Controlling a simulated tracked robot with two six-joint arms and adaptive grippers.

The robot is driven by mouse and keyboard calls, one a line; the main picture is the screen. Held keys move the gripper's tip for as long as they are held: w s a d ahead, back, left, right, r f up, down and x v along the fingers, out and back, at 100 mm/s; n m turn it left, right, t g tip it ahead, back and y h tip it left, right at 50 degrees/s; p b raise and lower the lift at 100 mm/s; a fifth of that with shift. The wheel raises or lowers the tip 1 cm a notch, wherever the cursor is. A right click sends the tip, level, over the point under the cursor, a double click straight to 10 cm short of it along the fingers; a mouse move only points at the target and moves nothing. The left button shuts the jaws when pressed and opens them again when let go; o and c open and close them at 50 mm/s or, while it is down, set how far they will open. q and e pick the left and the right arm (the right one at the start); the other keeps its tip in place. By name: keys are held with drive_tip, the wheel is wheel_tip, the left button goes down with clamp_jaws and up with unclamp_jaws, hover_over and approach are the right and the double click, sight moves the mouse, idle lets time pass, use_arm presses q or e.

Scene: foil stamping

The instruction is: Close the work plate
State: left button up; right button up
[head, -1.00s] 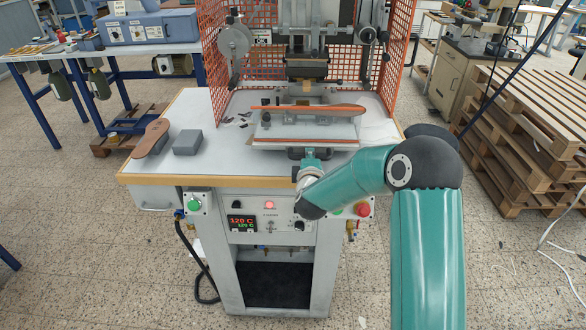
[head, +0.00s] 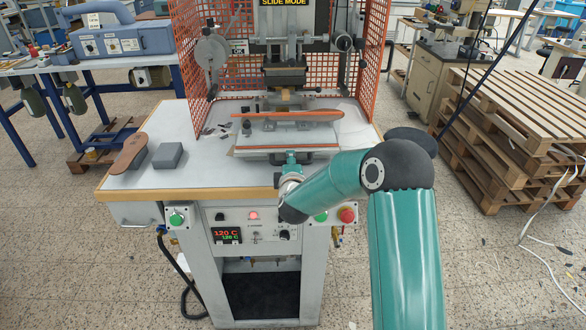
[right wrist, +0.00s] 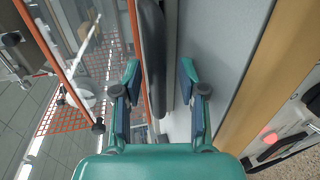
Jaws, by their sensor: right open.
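The work plate (head: 252,146) is a pale flat slide under the press on the white bench top. An orange-brown strip-shaped piece (head: 320,116) lies above it, across its width. A dark handle (head: 320,156) runs along the plate's front edge. My right gripper (head: 291,160) is at this front edge, near the handle's left part. In the right wrist view its two fingers (right wrist: 160,100) are spread, with a dark bar (right wrist: 153,50) passing between them in the picture. I cannot tell whether they touch it. My left gripper is out of view.
An orange mesh guard (head: 222,65) stands around the press. A grey block (head: 168,155) and a brown sole-shaped piece (head: 130,153) lie on the bench at left. Pallets (head: 510,130) stand at right.

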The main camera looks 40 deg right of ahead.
drive_tip(key=v, duration=1.2)
drive_tip(key=shift+w+f, duration=0.1)
